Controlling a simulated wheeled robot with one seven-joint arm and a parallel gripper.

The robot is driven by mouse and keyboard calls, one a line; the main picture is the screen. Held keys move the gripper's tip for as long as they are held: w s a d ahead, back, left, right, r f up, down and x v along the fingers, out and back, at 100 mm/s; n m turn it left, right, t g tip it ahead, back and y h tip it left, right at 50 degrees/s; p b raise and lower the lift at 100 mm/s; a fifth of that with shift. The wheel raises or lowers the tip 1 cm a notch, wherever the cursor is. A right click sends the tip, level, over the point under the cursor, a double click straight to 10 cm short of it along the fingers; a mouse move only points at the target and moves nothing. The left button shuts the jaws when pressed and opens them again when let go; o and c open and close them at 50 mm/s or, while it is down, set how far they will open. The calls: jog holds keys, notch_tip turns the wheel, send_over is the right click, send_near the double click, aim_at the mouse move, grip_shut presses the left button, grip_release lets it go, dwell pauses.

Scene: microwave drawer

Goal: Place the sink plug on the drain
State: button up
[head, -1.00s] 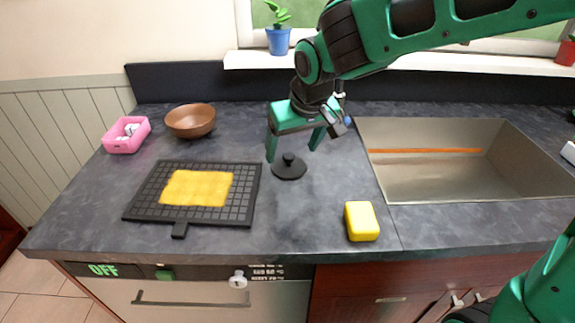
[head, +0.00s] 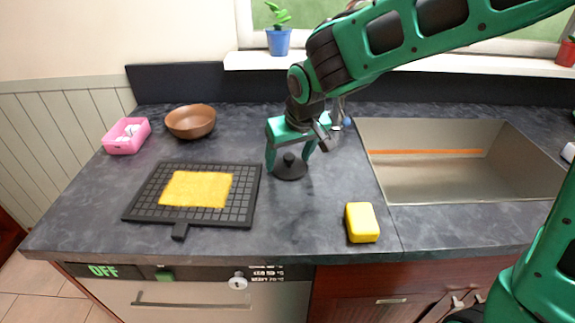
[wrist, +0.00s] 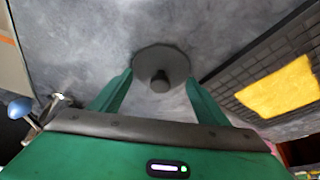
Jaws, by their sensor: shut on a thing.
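The sink plug (head: 290,173) is a round black disc with a small knob on top. It rests flat on the counter between the black grid mat and the sink (head: 455,180). In the wrist view the plug (wrist: 160,63) sits between the tips of my green gripper fingers (wrist: 159,80). The sink is a metal basin at the right. I cannot make out the drain in it.
A yellow sponge (head: 361,222) lies on the counter left of the sink's near corner. The grid mat (head: 150,208) with a yellow cloth-like piece lies left of the plug. A brown bowl (head: 190,122) and a pink container (head: 126,136) stand farther left. A faucet (head: 338,113) is behind my gripper.

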aim_at(287, 159)
jog(key=shift+r, duration=0.1)
jog(key=shift+r, duration=0.5)
jog(key=r, duration=0.2)
jog(key=s+r, duration=0.1)
jog(key=shift+a+r, duration=0.3)
jog(key=shift+r, duration=0.05)
jog(key=s+a+r, duration=0.1)
jog(key=s+r, duration=0.1)
jog(key=s, duration=0.1)
jog(key=s+a+r, duration=0.2)
jog(key=s, duration=0.1)
jog(key=s+a+r, duration=0.1)
jog(key=s+r, duration=0.1)
jog(key=s, duration=0.1)
jog(key=shift+s+a+r, duration=0.1)
jog(key=shift+s+a, duration=0.15)
